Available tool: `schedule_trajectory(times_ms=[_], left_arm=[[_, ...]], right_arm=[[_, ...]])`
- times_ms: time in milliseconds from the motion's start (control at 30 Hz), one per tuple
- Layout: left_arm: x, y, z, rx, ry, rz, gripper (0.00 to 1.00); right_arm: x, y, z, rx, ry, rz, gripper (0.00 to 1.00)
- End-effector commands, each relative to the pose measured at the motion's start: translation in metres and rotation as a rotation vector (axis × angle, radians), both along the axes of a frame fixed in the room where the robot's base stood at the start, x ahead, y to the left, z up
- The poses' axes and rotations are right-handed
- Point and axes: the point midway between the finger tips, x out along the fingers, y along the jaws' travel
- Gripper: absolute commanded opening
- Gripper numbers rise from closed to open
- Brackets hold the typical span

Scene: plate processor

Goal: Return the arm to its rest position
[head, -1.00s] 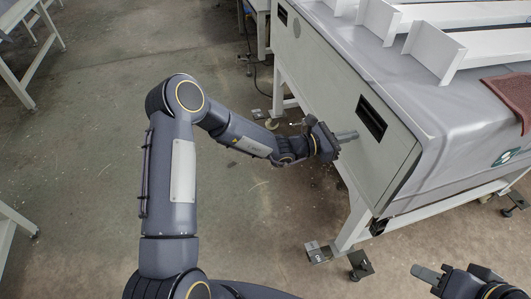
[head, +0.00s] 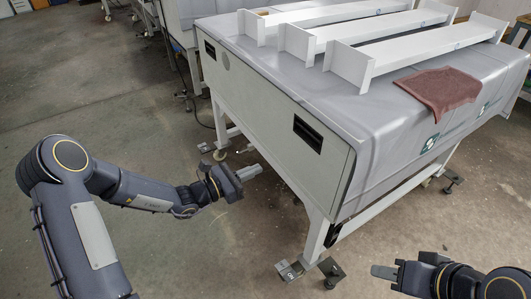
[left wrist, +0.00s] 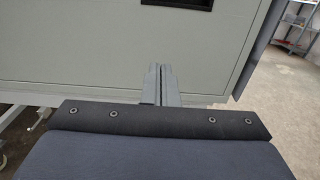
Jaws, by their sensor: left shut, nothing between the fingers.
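My left gripper (head: 250,172) is in front of the end panel of a grey machine table (head: 262,112), to the left of and below its dark slot. It is shut and empty, clear of the panel in the head view. In the left wrist view its two fingers (left wrist: 160,84) lie side by side, pointing at the pale panel (left wrist: 90,45). My right gripper (head: 384,272) is at the lower right of the head view, its fingers pointing left. Whether its fingers are together cannot be told. It holds nothing that I can see.
Several white beams (head: 420,42) and a brown cloth (head: 440,90) lie on the table's covered top. The table's legs and metal feet (head: 332,272) stand close to my grippers. The concrete floor on the left (head: 80,90) is clear.

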Motion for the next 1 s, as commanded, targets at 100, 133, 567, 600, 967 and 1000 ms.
schedule_trajectory(times_ms=[100,133,567,600,967,1000], left_arm=[[-0.002,0.002,0.000,0.001,0.001,0.000,0.00],[-0.002,0.002,0.000,0.001,0.001,0.000,0.00],[-0.108,-0.006,0.091,0.497,-0.456,-0.388,0.00],[-0.126,-0.004,0.098,0.576,-0.518,-0.441,0.00],[-0.257,0.055,0.110,1.292,-0.957,-0.802,0.00],[-0.265,0.062,0.108,1.354,-0.985,-0.825,0.00]], right_arm=[[0.000,0.000,0.000,0.000,0.000,0.000,0.36],[0.000,0.000,0.000,0.000,0.000,0.000,0.36],[0.000,0.000,0.000,0.000,0.000,0.000,0.36],[0.000,0.000,0.000,0.000,0.000,0.000,0.36],[0.000,0.000,0.000,0.000,0.000,0.000,0.36],[0.000,0.000,0.000,0.000,0.000,0.000,0.36]])
